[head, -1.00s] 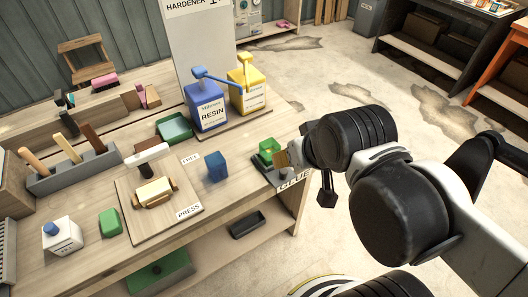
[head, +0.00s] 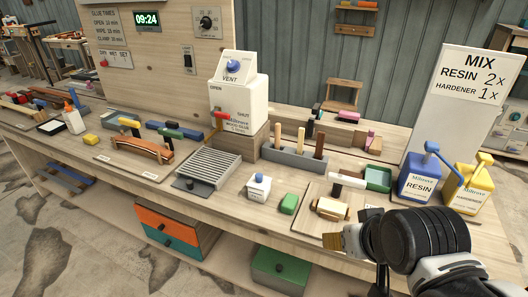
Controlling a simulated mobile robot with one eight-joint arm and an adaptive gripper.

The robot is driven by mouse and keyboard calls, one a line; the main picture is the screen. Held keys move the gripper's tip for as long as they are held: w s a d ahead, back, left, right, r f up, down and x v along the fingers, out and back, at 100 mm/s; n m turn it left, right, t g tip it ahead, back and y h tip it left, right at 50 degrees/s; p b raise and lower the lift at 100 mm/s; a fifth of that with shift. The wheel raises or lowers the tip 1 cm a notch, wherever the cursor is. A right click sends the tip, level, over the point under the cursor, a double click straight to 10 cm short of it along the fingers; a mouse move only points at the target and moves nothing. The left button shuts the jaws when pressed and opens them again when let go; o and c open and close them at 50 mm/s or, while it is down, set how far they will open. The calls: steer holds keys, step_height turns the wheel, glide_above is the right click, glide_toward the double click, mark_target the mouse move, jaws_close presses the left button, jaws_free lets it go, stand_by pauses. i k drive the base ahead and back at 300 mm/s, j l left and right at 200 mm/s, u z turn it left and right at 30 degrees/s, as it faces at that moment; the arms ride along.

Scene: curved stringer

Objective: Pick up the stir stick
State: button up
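A grey block (head: 268,154) on the bench holds several upright handles or sticks: a tan one (head: 278,134), a pale one (head: 300,138) and a dark brown one (head: 319,145). I cannot tell whether any of these is the stir stick; nothing is clearly marked as one. My gripper (head: 362,258) is at the lower right, in front of the press board, well apart from the grey block. A tan, block-like tip and a dark finger show on it. Its opening is not clear, and I cannot tell whether the tan part is held or its own.
A press board (head: 317,219) with a wooden block and a white-headed tool lies just behind my gripper. Blue resin (head: 418,182) and yellow hardener (head: 467,190) jugs stand right.

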mark_target(301, 130)
steer(key=i+j+z, duration=0.25)
steer(key=i+j, duration=0.2)
steer(key=i+j+z, duration=0.25)
steer(key=i+j, duration=0.3)
